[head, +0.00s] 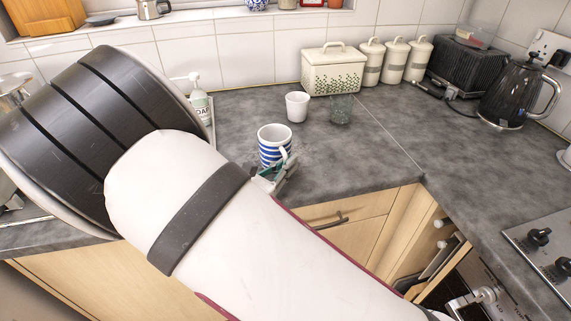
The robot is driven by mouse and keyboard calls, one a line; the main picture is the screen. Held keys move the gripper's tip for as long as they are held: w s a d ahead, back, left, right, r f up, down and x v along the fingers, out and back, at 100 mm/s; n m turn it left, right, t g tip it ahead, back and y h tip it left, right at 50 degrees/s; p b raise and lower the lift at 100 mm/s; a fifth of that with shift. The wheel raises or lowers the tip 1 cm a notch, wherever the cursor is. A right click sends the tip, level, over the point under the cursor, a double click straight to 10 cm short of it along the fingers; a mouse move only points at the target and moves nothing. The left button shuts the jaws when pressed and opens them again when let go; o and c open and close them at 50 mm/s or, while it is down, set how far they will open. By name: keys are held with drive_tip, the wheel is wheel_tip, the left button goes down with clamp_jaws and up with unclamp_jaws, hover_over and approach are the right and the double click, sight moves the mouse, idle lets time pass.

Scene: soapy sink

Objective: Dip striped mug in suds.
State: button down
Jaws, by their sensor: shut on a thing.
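The striped mug (272,148), white with blue bands, is upright near the front of the grey counter. Its handle points to the right and front. My gripper (272,174) is at the mug's lower right side, by the handle, and is shut on the mug; its fingertips are partly hidden by my arm and the mug. I cannot tell whether the mug's base touches the counter. The sink and any suds are hidden behind my large arm on the left.
A plain white cup (297,106) and a clear glass (341,109) stand behind the mug. A soap bottle (201,101) is at the back left. A bread bin (333,70), canisters (394,60), toaster (465,66) and kettle (514,92) line the back. The counter right of the mug is clear.

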drive_tip(key=shift+f, duration=0.15)
drive_tip(key=c, duration=1.7)
unclamp_jaws()
drive_tip(key=v, duration=0.9)
drive_tip(key=r+b+v, duration=0.1)
drive_tip(key=v, duration=0.3)
drive_tip(key=shift+s+a, duration=0.3)
